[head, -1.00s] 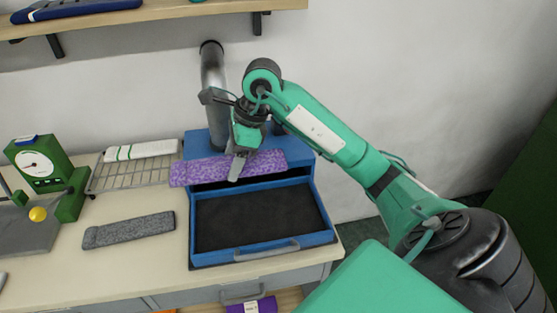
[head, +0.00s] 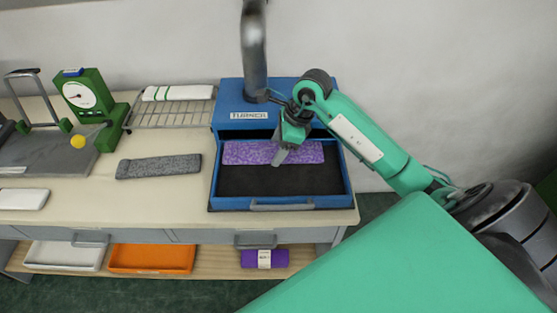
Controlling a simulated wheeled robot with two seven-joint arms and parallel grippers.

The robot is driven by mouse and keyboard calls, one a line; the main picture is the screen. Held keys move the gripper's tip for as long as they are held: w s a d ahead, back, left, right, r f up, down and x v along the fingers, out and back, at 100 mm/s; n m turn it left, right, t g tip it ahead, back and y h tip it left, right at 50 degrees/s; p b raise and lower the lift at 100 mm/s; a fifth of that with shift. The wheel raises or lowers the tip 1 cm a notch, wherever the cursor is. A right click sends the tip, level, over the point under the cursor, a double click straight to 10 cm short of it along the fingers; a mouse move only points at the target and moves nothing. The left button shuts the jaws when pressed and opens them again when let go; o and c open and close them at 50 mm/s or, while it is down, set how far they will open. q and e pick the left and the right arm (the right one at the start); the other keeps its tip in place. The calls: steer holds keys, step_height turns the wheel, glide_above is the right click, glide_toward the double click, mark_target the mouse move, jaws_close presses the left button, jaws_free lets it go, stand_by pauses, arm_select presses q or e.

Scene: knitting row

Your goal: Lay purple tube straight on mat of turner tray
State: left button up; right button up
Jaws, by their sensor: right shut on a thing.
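The purple speckled tube (head: 245,153) lies lengthwise over the back part of the dark mat (head: 265,182) in the blue turner tray (head: 230,203). It looks about parallel to the tray's front edge. My right gripper (head: 280,157) is shut on the tube near its middle and hides a bit of it. I cannot tell whether the tube touches the mat. The blue turner (head: 285,95) stands behind, with its tray pulled out. My left gripper is out of view.
A grey tube (head: 158,167) lies on the bench left of the tray. A wire rack (head: 170,115) holds a white tube with green stripes (head: 178,92). A green gauge device (head: 88,98) stands further left. A metal pipe (head: 254,50) rises from the turner.

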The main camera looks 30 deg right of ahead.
mark_target(273, 171)
step_height(273, 171, down, 3)
steer(key=shift+r, duration=0.15)
step_height(273, 171, down, 4)
steer(key=shift+p, duration=0.5)
steer(key=shift+f, duration=0.25)
steer(key=o, duration=0.9)
steer(key=shift+o, duration=0.2)
